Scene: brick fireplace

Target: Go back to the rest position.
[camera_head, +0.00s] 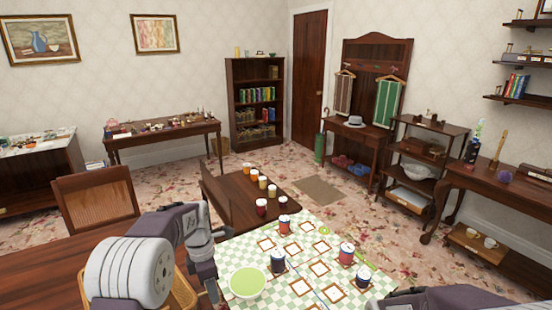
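My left arm comes in from the lower left, and my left gripper (211,284) points down just left of the green bowl (247,282). Its fingers are too small and partly cut off to tell open from shut. I see nothing clearly held in it. Part of my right arm shows at the bottom right edge, and its gripper is out of view.
A green checkered cloth (300,286) with square outlines bears several jars, among them a dark one (278,261) near the bowl and a red one (346,253). More jars stand on dark wood behind. A wooden chair (96,200) stands left.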

